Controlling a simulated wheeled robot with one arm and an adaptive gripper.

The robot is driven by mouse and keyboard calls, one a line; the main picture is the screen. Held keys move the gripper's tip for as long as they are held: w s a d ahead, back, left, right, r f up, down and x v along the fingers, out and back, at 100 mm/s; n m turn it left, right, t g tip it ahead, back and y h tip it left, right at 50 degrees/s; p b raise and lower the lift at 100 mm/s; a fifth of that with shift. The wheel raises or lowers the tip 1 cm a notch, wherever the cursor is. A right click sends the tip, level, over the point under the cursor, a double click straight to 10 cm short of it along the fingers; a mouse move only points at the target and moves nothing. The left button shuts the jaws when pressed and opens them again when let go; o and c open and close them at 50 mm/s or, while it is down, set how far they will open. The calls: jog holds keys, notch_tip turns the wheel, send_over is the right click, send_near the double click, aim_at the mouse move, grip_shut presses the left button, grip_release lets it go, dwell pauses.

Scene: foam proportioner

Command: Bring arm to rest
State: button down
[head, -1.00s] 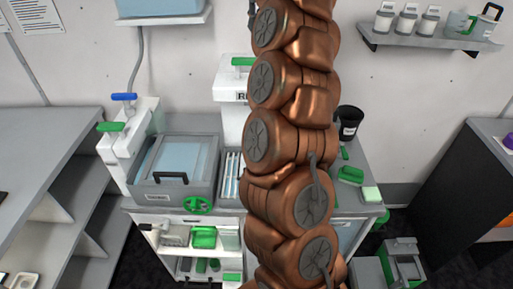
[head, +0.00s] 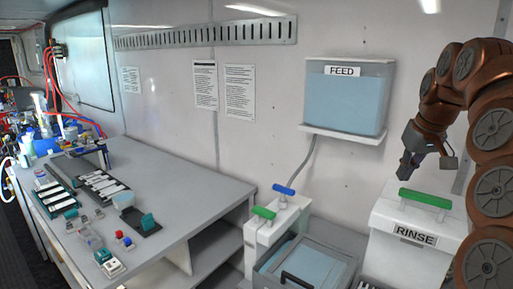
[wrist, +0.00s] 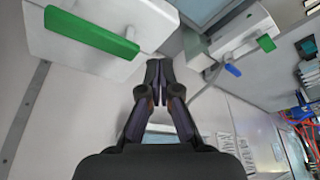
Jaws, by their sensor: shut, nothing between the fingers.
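My copper-coloured arm rises along the right edge in the head view and bends over at the top. My gripper (head: 405,170) hangs from it, pointing down and left, in front of the wall just above the green-handled RINSE box (head: 415,232). In the wrist view my gripper (wrist: 158,68) has its dark fingertips together, with nothing between them. It looks apart from the RINSE box's green handle (wrist: 92,30), which shows at the upper left there.
The FEED tank (head: 345,100) sits on a wall shelf left of my gripper. Below it are a green lever (head: 263,213), a blue lever (head: 284,190) and a lidded basin (head: 305,265). A grey bench (head: 190,190) with small parts stands at left. Open air lies between FEED and my gripper.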

jog(key=s+a+f+n+g, duration=0.25)
jog(key=s+a+f, duration=0.65)
jog(key=s+a, duration=0.45)
jog(key=s+a+f+m+g, duration=0.1)
jog(key=s+a+f, duration=0.1)
jog(key=s+f, duration=0.6)
jog(key=s+a+f+m+g+b, duration=0.1)
jog(key=s+a+f+g, duration=0.1)
jog(key=s+f, duration=0.6)
jog(key=s, duration=0.7)
jog(key=shift+f+m, duration=0.35)
dwell(0.3)
